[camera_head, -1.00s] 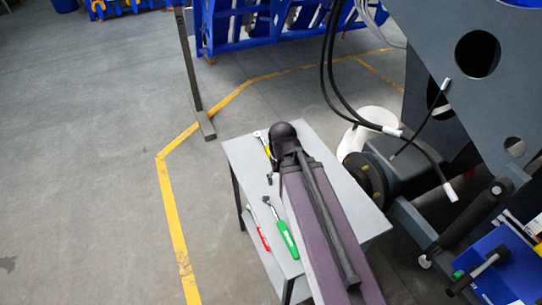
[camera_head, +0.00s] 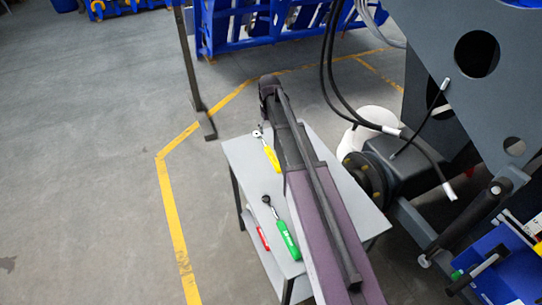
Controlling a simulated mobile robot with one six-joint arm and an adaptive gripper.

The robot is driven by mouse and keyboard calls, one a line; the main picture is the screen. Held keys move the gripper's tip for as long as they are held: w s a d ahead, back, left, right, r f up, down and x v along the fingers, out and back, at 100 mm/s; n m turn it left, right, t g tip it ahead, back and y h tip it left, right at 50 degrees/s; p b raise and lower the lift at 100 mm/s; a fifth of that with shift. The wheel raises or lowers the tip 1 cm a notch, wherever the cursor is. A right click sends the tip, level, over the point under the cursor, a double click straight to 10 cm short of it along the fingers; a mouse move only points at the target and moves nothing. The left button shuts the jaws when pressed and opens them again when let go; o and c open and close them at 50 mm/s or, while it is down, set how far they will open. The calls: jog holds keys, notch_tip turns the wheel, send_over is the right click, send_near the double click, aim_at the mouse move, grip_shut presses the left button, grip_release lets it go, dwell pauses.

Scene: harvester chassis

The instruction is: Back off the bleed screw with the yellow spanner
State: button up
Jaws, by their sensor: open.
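The yellow spanner (camera_head: 271,157) lies on the grey table, near its far left corner, just left of my arm. Its handle is yellow and its metal head points to the far left. My dark arm reaches across the table and past its far edge. My gripper cannot be made out; the arm seems to hide it. I cannot pick out the bleed screw on the harvester chassis (camera_head: 430,75) at the right.
Black hoses (camera_head: 328,75) hang by the chassis. A blue bin (camera_head: 500,278) with tools stands at the lower right. Floor left of the table is clear.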

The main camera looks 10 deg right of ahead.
aim_at(271, 153)
jog(key=shift+f, duration=0.15)
notch_tip(271, 153, down, 8)
jog(key=b, duration=0.8)
jog(key=shift+f+b, duration=0.15)
jog(key=shift+b, duration=0.15)
dwell(0.5)
jog(key=shift+s+d+f+b, duration=0.1)
jog(key=shift+f+b, duration=1.2)
jog(key=shift+s+d+f+b, duration=0.1)
jog(key=shift+f+b, duration=1.2)
grip_shut()
